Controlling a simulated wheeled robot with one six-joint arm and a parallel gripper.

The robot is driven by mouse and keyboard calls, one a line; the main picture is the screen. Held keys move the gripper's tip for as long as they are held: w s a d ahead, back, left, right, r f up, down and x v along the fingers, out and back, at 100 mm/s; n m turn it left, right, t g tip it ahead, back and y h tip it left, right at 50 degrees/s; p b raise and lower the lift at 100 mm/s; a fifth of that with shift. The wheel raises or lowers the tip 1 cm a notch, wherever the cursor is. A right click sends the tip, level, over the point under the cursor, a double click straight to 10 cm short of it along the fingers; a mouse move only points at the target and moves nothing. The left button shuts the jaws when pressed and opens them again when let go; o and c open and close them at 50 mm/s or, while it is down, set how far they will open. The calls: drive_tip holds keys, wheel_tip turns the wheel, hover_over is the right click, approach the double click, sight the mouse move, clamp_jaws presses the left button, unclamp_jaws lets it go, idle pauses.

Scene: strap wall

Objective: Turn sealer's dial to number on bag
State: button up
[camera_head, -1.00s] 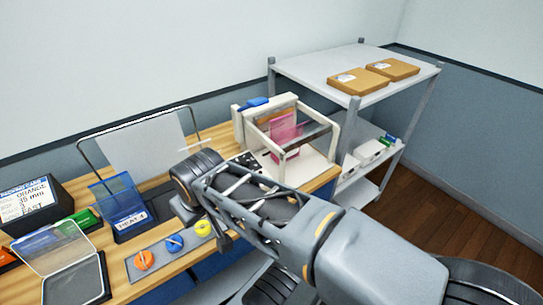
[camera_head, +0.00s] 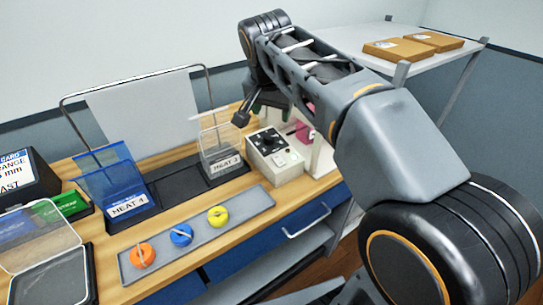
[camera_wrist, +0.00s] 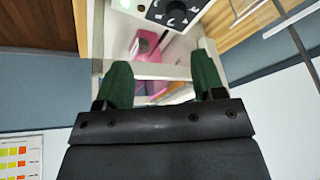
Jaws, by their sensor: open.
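The sealer's control box (camera_head: 274,155) stands at the right end of the bench, with a black dial (camera_head: 268,143) on its sloping face. The dial (camera_wrist: 176,14) also shows at the top of the wrist view, cut by the frame edge; its setting is too small to read. A pink item (camera_head: 303,131) at the sealer is partly hidden by my arm. A blue pouch holder (camera_head: 112,188) reads HEAT 4; a clear one (camera_head: 221,148) reads HEAT 3. My gripper (camera_wrist: 162,78), with green fingertips, is open and empty, above and behind the control box.
A card display (camera_head: 18,178) and clear-lidded box (camera_head: 45,255) stand left. A white shelf (camera_head: 345,42) with cardboard boxes is behind my arm.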

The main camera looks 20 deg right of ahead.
sight(270, 136)
drive_tip(key=w+f+m+b, duration=0.1)
drive_tip(key=w+f+b, duration=0.1)
drive_tip(key=w+f, duration=0.1)
drive_tip(key=w+d+f+m+b, duration=0.1)
drive_tip(key=w+f+b, duration=0.1)
drive_tip(key=f, duration=0.4)
drive_tip(key=w+d+f+m+b, duration=0.1)
drive_tip(key=w+f+b, duration=0.2)
drive_tip(key=w+f, duration=0.1)
drive_tip(key=shift+w+f+h, duration=0.1)
drive_tip(key=shift+f+h, duration=0.3)
drive_tip(key=shift+f, duration=0.2)
drive_tip(key=c, duration=0.9)
